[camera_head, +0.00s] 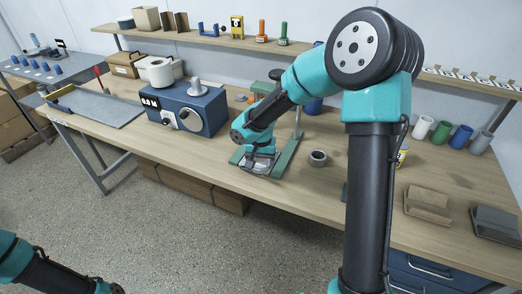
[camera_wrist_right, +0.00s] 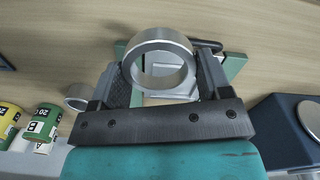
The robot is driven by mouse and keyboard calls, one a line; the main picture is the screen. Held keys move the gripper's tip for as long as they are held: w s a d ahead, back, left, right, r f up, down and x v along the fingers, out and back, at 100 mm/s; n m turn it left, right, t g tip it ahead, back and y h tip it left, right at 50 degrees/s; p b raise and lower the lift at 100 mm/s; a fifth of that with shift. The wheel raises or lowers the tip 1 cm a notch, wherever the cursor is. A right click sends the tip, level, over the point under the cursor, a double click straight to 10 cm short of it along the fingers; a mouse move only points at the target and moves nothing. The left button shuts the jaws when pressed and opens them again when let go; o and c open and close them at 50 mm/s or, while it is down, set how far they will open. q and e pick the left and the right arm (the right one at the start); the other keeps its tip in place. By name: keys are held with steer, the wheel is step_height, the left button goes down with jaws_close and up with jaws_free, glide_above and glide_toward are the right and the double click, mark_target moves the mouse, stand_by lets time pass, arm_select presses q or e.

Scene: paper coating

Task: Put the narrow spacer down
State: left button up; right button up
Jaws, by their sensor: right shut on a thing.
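My right gripper (camera_wrist_right: 162,70) is shut on a grey metal ring, the narrow spacer (camera_wrist_right: 160,44), with one finger on each side of it. The ring's opening faces the wrist camera. In the head view my right gripper (camera_head: 260,161) is low over the green-framed stand on the bench, and the held spacer cannot be made out there. Whether the spacer touches the stand cannot be told. A second grey ring (camera_head: 318,158) lies on the bench to the right of the stand; it also shows in the right wrist view (camera_wrist_right: 77,93).
A blue machine (camera_head: 187,108) stands left of the stand (camera_head: 283,160). Two grey-brown holders (camera_head: 428,204) sit at the right, with coloured cylinders (camera_head: 441,132) behind. Yellow-green cans (camera_wrist_right: 44,122) show in the wrist view. Bench wood is clear in front of the blue machine.

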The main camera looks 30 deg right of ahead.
steer(key=w+d, duration=0.2)
steer(key=w, duration=0.1)
steer(key=w+d, duration=0.2)
steer(key=w, duration=0.1)
steer(key=w+d+f, duration=0.1)
steer(key=w+d, duration=0.1)
steer(key=w, duration=0.2)
steer(key=shift+w+d, duration=0.1)
steer(key=shift+f, duration=0.15)
steer(key=shift+f, duration=1.65)
steer(key=shift+f, duration=0.6)
steer(key=o, duration=0.9)
steer(key=shift+f, duration=0.1)
steer(key=shift+s+f, duration=0.1)
steer(key=shift+s, duration=0.1)
